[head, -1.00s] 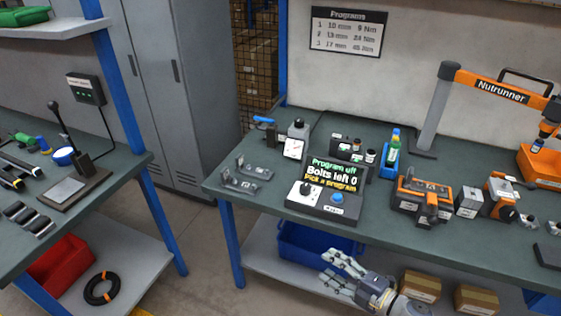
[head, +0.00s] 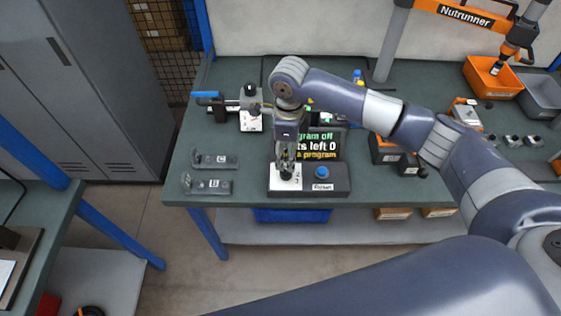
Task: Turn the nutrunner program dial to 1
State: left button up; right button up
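The nutrunner control box (head: 335,189) stands near the front edge of the bench, with a white dial plate on its left part. The dark program dial (head: 287,175) sits on that plate, mostly hidden by my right gripper (head: 287,165). That gripper points straight down with its fingertips at the dial. I cannot tell whether the fingers touch it or how far they are closed. The display (head: 325,146) behind is partly covered; its visible words fit "Program off", "Bolts left 0" and "Pick a program". My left gripper is out of view.
Two grey brackets (head: 207,187) lie left of the box. A clamp with a blue handle (head: 207,95) is behind them. The orange nutrunner (head: 465,15) hangs at the back right above an orange bin (head: 492,80). My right arm spans the right half of the bench.

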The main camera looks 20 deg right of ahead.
aim_at(286, 173)
notch_tip(286, 173, down, 5)
jog(key=shift+a+f+p, duration=0.1)
jog(key=shift+p, duration=0.6)
notch_tip(286, 173, down, 3)
jog(key=shift+w+r, duration=0.15)
jog(key=shift+f, duration=0.25)
jog(key=c, duration=0.9)
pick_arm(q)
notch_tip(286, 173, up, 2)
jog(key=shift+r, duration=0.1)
pick_arm(e)
jog(key=shift+c, duration=0.9)
